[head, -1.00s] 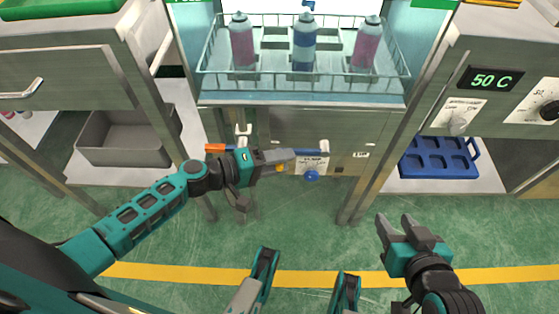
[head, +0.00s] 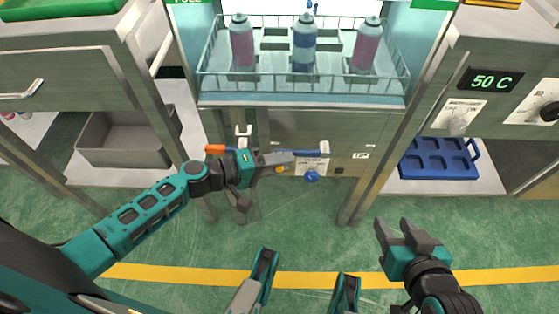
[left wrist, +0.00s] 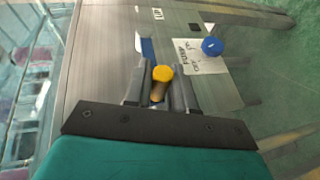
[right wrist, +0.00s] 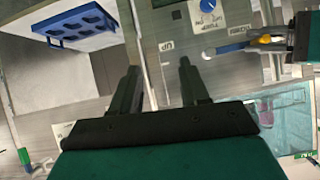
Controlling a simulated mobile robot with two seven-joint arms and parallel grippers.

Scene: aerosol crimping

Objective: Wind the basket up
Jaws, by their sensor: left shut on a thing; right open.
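The wire basket (head: 302,86) hangs at the top middle of the head view, in a bath between glass walls. It holds two pink cans (head: 242,45) and a blue can (head: 304,50), all upright. My left gripper (head: 290,158) is at the cabinet front below the basket. It is shut on a crank handle with a yellow knob (left wrist: 162,74), which shows between its fingers in the left wrist view. My right gripper (head: 392,222) is open and empty, out in front and to the right.
A grey bin (head: 125,138) stands at the left, a blue tray (head: 440,158) at the right. Green floor in front is clear.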

